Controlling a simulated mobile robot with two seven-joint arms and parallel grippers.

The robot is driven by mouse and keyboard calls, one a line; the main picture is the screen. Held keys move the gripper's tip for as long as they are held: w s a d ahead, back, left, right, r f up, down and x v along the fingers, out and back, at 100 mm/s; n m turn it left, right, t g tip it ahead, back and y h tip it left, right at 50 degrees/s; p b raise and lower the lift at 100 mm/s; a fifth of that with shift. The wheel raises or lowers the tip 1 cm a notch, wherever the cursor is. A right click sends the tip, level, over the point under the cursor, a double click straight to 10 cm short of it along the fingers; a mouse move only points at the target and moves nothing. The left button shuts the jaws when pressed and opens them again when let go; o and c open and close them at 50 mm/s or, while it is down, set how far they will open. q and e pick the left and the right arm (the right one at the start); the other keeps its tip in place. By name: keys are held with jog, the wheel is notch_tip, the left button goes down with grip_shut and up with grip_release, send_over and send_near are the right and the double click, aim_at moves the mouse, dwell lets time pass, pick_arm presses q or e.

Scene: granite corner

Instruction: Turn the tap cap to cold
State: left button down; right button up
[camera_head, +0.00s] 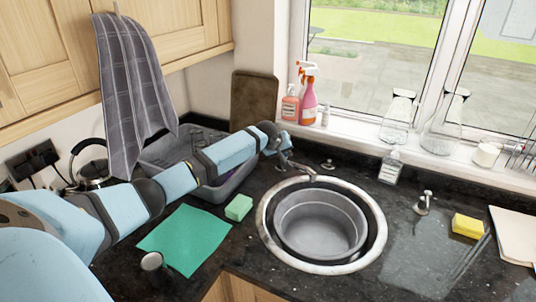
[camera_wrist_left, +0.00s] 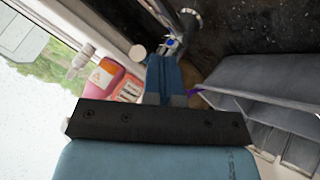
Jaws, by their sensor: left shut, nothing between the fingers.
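The metal tap (camera_head: 299,169) stands behind the round sink, with its spout reaching toward the bowl. My left arm comes in from the left, and my left gripper (camera_head: 279,143) is at the top of the tap. The gripper hides most of the tap's body and cap in the head view. In the left wrist view the gripper (camera_wrist_left: 167,60) is shut and empty. Its fingertips are close to the tap cap (camera_wrist_left: 172,43), which shows a small blue mark. I cannot tell whether they touch. My right gripper is not in view.
A metal bowl (camera_head: 320,225) sits in the sink (camera_head: 265,214). A grey basin (camera_head: 225,188) lies beneath my left arm. Pink bottles (camera_head: 308,101) stand on the windowsill by the gripper. A green sponge (camera_head: 239,207) and green cloth (camera_head: 186,240) lie left of the sink.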

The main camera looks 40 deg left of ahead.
pick_arm(q)
jog(key=shift+w+d+f, duration=0.1)
jog(key=shift+w+d, duration=0.2)
jog(key=shift+w, duration=0.2)
jog(key=b+v, duration=0.1)
jog(key=v, duration=1.2)
jog(key=shift+s+r, duration=0.25)
jog(key=shift+r, duration=0.1)
